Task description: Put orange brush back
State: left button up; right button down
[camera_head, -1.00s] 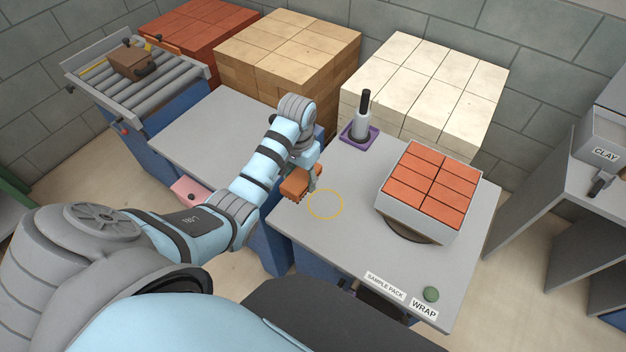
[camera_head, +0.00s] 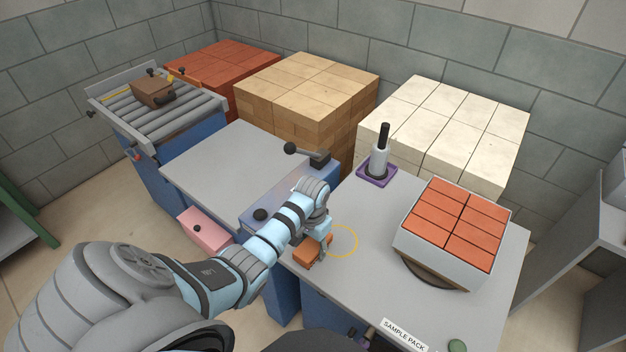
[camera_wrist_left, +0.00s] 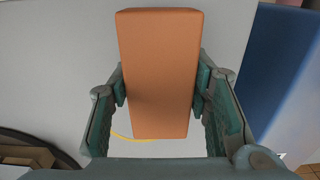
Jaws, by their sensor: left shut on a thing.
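The orange brush (camera_head: 306,251) is a block-like piece held in my left gripper (camera_head: 322,246), near the left edge of the grey sample-pack table (camera_head: 375,290). In the left wrist view the orange block (camera_wrist_left: 160,65) sits between the two green-padded fingers of my left gripper (camera_wrist_left: 160,88), which are shut on its sides. A thin yellow ring outline (camera_head: 341,226) marks the tabletop just right of the brush. Part of the ring shows beneath the block in the wrist view. Whether the brush touches the table is unclear. My right gripper is out of view.
A white-sided box of red bricks (camera_head: 407,241) stands on the table's right. A dark-handled tool stands in a purple base (camera_head: 363,177) at the back. A lever (camera_head: 308,155) rises behind my arm. Stacks of red, tan and cream bricks line the wall.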

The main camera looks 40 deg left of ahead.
aim_at(313, 243)
pick_arm(q)
jog(key=o, duration=1.4)
jog(key=shift+o, duration=0.2)
jog(key=shift+r, duration=0.1)
notch_tip(313, 243, up, 12)
jog(key=p, duration=0.3)
